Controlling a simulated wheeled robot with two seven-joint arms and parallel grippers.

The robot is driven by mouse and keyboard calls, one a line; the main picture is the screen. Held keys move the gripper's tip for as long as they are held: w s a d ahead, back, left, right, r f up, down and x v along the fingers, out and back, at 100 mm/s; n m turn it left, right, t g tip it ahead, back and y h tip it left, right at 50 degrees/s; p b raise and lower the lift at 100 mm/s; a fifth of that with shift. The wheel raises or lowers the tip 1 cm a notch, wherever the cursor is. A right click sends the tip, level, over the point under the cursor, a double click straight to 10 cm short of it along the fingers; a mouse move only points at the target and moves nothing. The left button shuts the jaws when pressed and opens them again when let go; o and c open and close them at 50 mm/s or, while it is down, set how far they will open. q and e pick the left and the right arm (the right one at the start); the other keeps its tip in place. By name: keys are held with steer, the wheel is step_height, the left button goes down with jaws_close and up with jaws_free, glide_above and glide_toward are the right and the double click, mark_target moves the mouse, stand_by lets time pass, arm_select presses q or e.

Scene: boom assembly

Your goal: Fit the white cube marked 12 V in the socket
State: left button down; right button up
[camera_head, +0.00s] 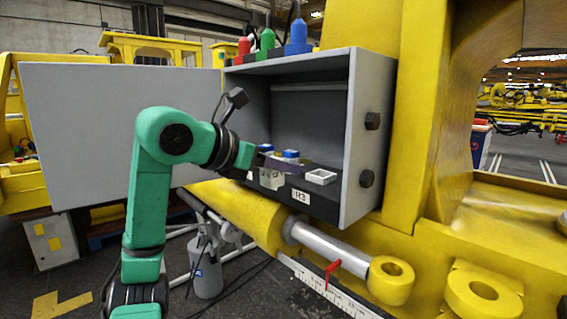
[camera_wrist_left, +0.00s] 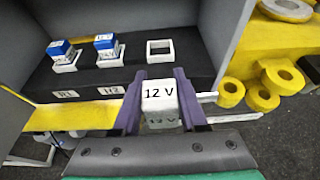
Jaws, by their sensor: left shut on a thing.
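The white cube marked 12 V (camera_wrist_left: 160,93) is held between the two purple fingers of my left gripper (camera_wrist_left: 160,100), and its marking faces the wrist camera. In the head view my left gripper (camera_head: 278,164) reaches into the open grey box, and the cube shows only partly there. The empty white square socket (camera_wrist_left: 160,47) lies on the dark ledge, beyond the cube in the wrist view. In the head view the socket (camera_head: 320,177) is to the right of the gripper, above the R3 label. The cube is apart from the socket. My right gripper is not in view.
Two blue-topped cubes (camera_wrist_left: 60,47) (camera_wrist_left: 105,41) sit in the neighbouring sockets, left of the empty one in the wrist view. The grey box (camera_head: 368,140) has side walls and a roof around the ledge. Its open door (camera_head: 90,130) stands left, behind my arm.

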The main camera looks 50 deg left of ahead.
arm_select(q)
steer(key=w+p, duration=0.5)
steer(key=w, duration=0.2)
steer(key=w+p, duration=0.5)
steer(key=w, duration=0.1)
steer(key=shift+w+a+r, duration=0.15)
steer(key=shift+w, duration=0.25)
steer(key=shift+w+f+p, duration=0.2)
steer(key=shift+w+p, duration=0.45)
steer(key=shift+w, duration=0.05)
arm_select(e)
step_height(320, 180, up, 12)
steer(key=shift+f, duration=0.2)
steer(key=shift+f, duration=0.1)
arm_select(q)
steer(key=shift+s+f, duration=0.1)
steer(key=shift+s+b, duration=0.1)
steer(key=shift+b, duration=0.25)
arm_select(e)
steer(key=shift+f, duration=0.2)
